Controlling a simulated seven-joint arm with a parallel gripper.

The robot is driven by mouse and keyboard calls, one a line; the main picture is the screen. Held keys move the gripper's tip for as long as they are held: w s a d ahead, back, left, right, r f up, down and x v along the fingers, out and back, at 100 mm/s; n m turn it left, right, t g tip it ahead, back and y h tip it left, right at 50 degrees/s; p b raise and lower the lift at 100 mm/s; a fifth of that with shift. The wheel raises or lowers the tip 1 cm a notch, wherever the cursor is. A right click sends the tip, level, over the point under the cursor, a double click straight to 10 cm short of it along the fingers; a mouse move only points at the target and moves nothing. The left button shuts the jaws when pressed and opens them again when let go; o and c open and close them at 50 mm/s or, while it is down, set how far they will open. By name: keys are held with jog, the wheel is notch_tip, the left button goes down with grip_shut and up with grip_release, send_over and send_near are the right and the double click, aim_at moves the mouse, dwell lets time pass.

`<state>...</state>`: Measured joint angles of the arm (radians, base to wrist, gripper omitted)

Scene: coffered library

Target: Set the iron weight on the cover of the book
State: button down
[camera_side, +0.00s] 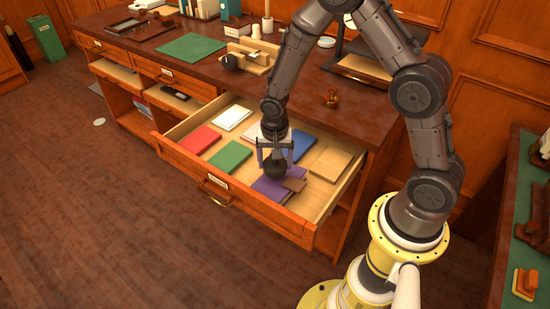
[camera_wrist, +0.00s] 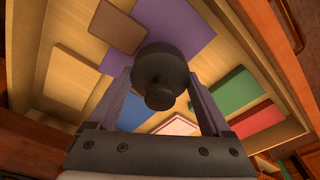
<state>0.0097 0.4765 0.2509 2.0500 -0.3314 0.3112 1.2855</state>
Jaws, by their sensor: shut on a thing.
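The iron weight (camera_side: 276,169) is dark and rounded with a small knob. My gripper (camera_side: 275,152) is shut on it inside the open drawer, one finger on each side. In the wrist view the weight (camera_wrist: 161,65) sits between the fingers of my gripper (camera_wrist: 160,90), knob toward the camera. A purple book (camera_side: 266,188) lies flat in the drawer, under or just beside the weight; it also shows in the wrist view (camera_wrist: 190,30). I cannot tell whether the weight touches it. A small brown flat thing (camera_side: 293,184) lies at the purple book's edge.
The drawer (camera_side: 220,195) also holds a red book (camera_side: 199,139), a green book (camera_side: 229,155), a white one (camera_side: 232,118), a blue one (camera_side: 301,146) and a tan one (camera_side: 330,163). Its walls surround my gripper. The desk top (camera_side: 215,70) above carries several objects.

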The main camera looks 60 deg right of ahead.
jog(key=shift+w+f, duration=0.1)
jog(key=shift+f, duration=1.4)
jog(key=shift+c, duration=0.2)
grip_release()
jog(key=shift+o, duration=0.2)
jog(key=shift+f, duration=0.1)
